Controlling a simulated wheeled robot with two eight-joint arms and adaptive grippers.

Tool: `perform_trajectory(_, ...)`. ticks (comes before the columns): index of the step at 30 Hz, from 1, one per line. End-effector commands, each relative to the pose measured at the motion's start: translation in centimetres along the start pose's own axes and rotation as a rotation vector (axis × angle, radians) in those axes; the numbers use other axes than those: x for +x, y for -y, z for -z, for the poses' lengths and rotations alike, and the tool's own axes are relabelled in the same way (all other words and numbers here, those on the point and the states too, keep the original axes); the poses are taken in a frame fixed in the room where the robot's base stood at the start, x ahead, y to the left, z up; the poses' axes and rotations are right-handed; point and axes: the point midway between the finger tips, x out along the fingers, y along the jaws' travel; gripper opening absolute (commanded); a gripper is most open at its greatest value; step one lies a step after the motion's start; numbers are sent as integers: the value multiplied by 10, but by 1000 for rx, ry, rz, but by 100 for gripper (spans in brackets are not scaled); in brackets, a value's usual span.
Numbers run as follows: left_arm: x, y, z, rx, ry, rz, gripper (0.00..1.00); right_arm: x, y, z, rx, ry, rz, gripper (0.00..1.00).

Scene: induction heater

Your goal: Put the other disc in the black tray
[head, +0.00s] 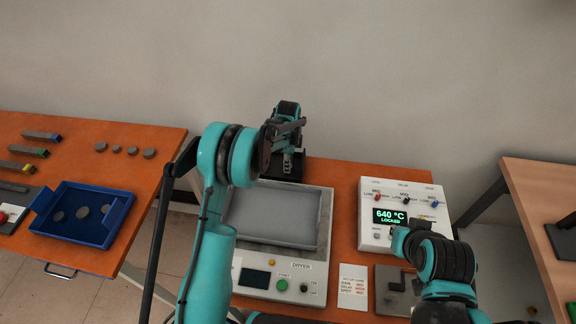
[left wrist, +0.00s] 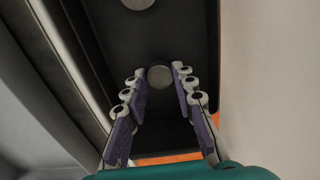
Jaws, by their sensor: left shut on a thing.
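My left gripper (head: 293,150) is over the black tray (head: 268,166) behind the dryer. In the left wrist view, my left gripper (left wrist: 157,80) is shut on a round grey disc (left wrist: 159,76), held between the fingertips over the dark floor of the black tray (left wrist: 190,40). A second grey disc (left wrist: 137,4) lies in the tray at the top edge of that view, partly cut off. The disc's height above the tray floor cannot be told. My right arm shows at the lower right, but its gripper cannot be made out.
The dryer (head: 265,278) with its grey tray (head: 275,246) stands in front of the black tray. A control box (head: 375,240) reads 640 °C LOCKED. A blue tray (head: 110,232) with several discs and loose metal pieces are on the left table. A wall is behind.

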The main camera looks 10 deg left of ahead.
Motion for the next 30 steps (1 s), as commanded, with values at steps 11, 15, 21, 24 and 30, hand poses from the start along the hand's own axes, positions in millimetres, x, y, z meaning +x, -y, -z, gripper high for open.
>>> perform_trajectory(11, 4, 0, 0, 0, 0, 0, 0, 3, 0, -2, 0, 0, 0, 0)
perform_trajectory(15, 3, 0, 0, 0, 0, 0, 47, 2, 0, -1, 0, 0, 0, 0)
perform_trajectory(21, 3, 0, 0, 0, 0, 0, 47, 2, 0, -1, 0, 0, 0, 0)
perform_trajectory(24, 0, 0, 0, 0, 0, 0, 47, -1, 0, 0, 0, 0, 0, 0)
perform_trajectory(30, -32, 0, 0, 0, 0, 0, 47, -9, 0, 7, 0, 0, 0, 0)
